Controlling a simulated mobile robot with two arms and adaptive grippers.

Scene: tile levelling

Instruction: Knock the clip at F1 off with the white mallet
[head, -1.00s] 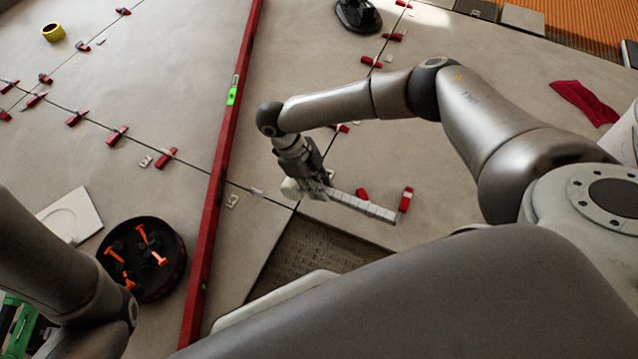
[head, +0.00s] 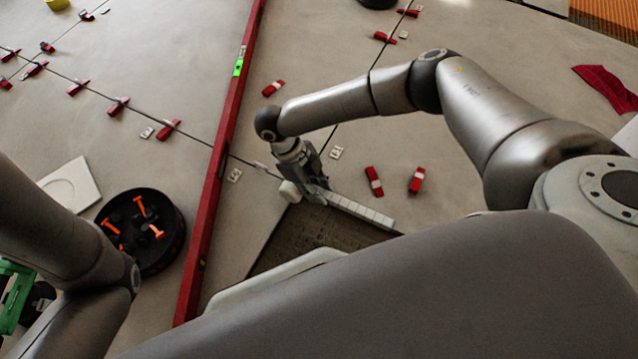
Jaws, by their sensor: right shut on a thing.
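My right gripper (head: 312,188) is shut on the white mallet. The mallet's pale head (head: 290,191) is just left of the fingers, by a tile corner at the dark opening. Its banded handle (head: 362,210) points right. Two red clips, one (head: 374,181) and another (head: 416,180), lie on the tile above the handle. Another red piece (head: 273,88) lies beside the red level, above my arm. White tags (head: 336,152) lie near the seams, but their lettering is too small to read, so I cannot tell which clip is at F1. My left gripper is out of view.
A long red level (head: 222,150) crosses the floor left of the mallet. A black bucket (head: 178,240) with orange-handled things and a white plate (head: 78,188) stand left of it. The opening (head: 315,240) is below the mallet. More red clips line the left seam.

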